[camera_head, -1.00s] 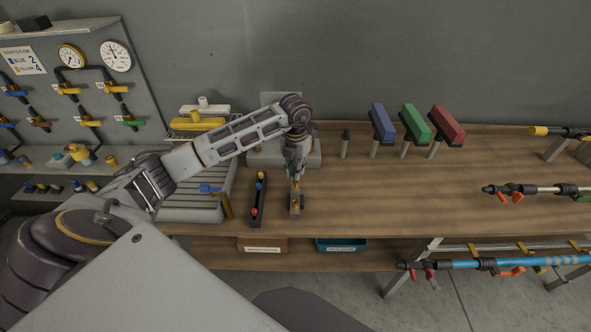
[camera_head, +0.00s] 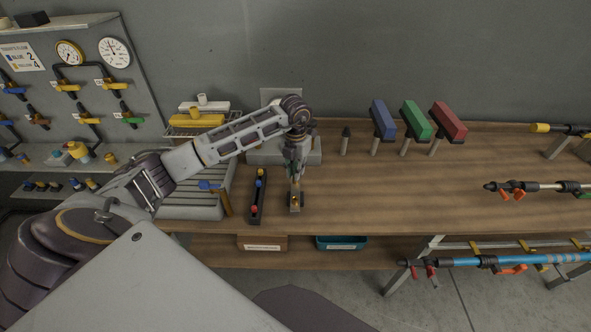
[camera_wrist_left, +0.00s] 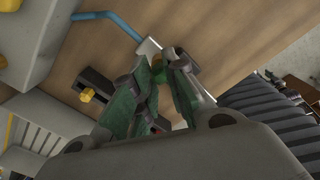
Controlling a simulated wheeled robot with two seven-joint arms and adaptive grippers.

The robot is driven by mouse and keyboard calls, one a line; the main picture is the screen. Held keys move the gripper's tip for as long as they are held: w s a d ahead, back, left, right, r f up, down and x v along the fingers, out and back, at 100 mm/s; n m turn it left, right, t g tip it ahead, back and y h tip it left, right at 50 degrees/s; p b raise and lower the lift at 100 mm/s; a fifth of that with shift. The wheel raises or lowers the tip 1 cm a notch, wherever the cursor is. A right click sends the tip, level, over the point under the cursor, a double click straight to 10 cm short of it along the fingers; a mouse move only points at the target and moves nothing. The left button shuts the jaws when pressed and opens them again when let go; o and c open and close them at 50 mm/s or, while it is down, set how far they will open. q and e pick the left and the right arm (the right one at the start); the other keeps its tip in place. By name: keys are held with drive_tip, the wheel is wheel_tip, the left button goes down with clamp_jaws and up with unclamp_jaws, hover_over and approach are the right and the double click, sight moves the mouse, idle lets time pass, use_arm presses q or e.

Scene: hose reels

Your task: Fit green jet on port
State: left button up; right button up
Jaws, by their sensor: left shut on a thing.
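My left gripper (camera_head: 296,180) points down over a small grey block with a brass-coloured fitting (camera_head: 295,203), likely the port, on the wooden bench. In the left wrist view its green-padded fingers (camera_wrist_left: 158,75) are closed in on something small. The held piece is mostly hidden by the fingers, so I cannot make out its shape or whether it touches the port. A dark rack (camera_head: 250,220) left of the block holds yellow, blue and red jets; no green one shows in it. My right gripper is not in view.
A blue-headed tool (camera_head: 210,186) lies on a ribbed grey tray (camera_head: 190,208) at left. Blue, green (camera_head: 416,121) and red-topped stands are at the back. Spray lances (camera_head: 535,189) lie at right. The middle-right of the bench (camera_head: 400,195) is clear.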

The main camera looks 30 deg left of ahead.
use_arm(q)
drive_tip(key=shift+f, duration=0.4)
drive_tip(key=o, duration=0.8)
drive_tip(key=shift+o, duration=0.2)
wheel_tip(320, 180, up, 12)
idle(0.3)
idle(1.1)
